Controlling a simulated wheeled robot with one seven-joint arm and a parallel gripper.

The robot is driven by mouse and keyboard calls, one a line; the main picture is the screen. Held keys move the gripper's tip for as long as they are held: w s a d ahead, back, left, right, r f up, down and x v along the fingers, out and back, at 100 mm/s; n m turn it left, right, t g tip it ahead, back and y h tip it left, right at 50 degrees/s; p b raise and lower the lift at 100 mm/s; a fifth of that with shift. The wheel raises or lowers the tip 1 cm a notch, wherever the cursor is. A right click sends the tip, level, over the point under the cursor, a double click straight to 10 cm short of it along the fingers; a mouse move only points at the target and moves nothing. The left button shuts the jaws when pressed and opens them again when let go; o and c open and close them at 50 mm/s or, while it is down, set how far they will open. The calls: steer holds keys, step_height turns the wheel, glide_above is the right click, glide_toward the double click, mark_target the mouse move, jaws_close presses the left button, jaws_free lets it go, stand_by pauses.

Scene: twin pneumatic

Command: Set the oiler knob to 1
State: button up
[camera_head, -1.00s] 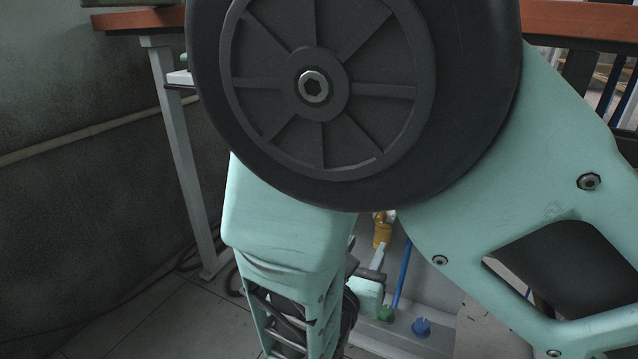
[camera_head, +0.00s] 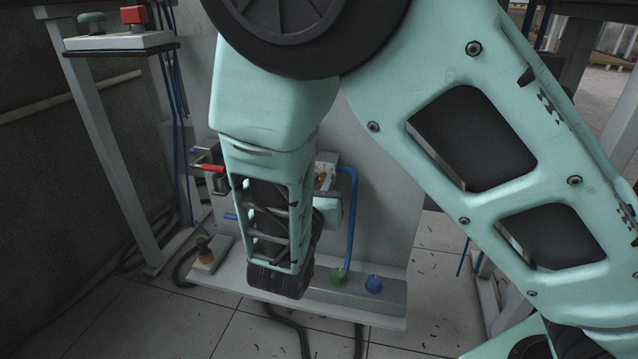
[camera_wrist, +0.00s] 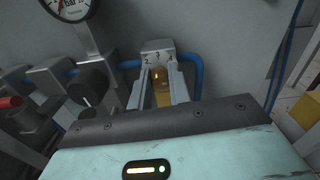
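A blue hose (camera_head: 352,215) runs down beside the oiler. Green (camera_head: 338,276) and blue (camera_head: 374,285) knobs sit on the panel's base. A red-handled valve (camera_head: 210,168) is left of my arm. A pressure gauge (camera_wrist: 70,8) and dark knob (camera_wrist: 92,85) lie left in the wrist view.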

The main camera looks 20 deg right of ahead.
jaws_close()
steer(key=shift+r+p, duration=0.15)
steer(key=shift+p, duration=0.45)
